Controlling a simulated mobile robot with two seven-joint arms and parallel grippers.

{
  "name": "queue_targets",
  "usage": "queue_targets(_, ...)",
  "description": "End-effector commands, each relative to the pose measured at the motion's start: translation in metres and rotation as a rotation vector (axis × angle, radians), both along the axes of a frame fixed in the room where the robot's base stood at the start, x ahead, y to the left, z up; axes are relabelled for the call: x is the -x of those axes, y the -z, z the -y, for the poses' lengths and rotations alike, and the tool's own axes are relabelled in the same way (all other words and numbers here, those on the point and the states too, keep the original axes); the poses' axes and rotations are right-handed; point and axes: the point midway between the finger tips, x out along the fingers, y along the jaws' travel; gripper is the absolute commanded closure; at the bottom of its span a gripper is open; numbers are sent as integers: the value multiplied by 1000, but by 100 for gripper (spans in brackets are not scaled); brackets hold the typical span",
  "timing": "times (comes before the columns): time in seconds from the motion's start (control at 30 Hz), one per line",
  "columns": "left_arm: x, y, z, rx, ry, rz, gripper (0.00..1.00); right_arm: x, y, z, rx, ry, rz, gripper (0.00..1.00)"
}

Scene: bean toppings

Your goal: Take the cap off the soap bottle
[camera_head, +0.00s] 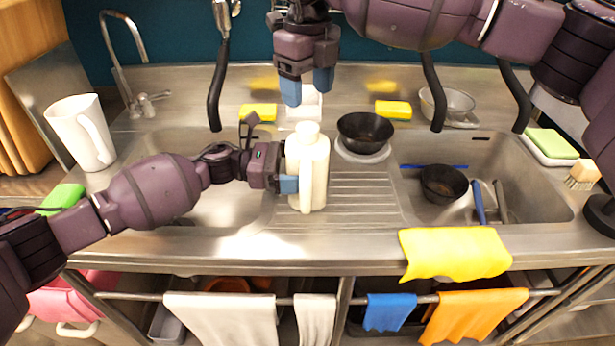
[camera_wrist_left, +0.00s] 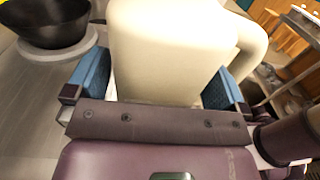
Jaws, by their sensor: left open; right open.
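The cream soap bottle (camera_head: 313,183) stands upright on the counter between the two sinks, its handle facing me. Its rounded cap (camera_head: 307,133) is on top. My left gripper (camera_head: 289,183) comes in from the left at the bottle's body. In the left wrist view the bottle (camera_wrist_left: 165,55) sits between the two blue fingers of my left gripper (camera_wrist_left: 157,85), which are open around it; contact is hard to tell. My right gripper (camera_head: 307,86) hangs pointing down above and behind the cap, open and empty, with clear space between it and the cap.
A black bowl (camera_head: 366,131) on a white base stands right of the bottle. A white pitcher (camera_head: 81,132) is at the left. Yellow sponges (camera_head: 393,109) lie behind. The right sink holds another dark bowl (camera_head: 444,184). A yellow cloth (camera_head: 455,253) hangs over the front edge.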

Motion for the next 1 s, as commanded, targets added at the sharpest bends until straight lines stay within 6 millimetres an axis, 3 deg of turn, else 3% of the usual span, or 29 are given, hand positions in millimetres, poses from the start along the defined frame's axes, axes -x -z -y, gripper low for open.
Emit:
queue_targets(0.3,0,0,2,-1,0,-1,0,0,0,0,0,0,0,35)
queue_targets(0.83,0,0,2,-1,0,-1,79,1,3,-1,-6,4,-6,35)
queue_targets(1.0,0,0,2,-1,0,-1,79,1,2,-1,-6,134,-6,35)
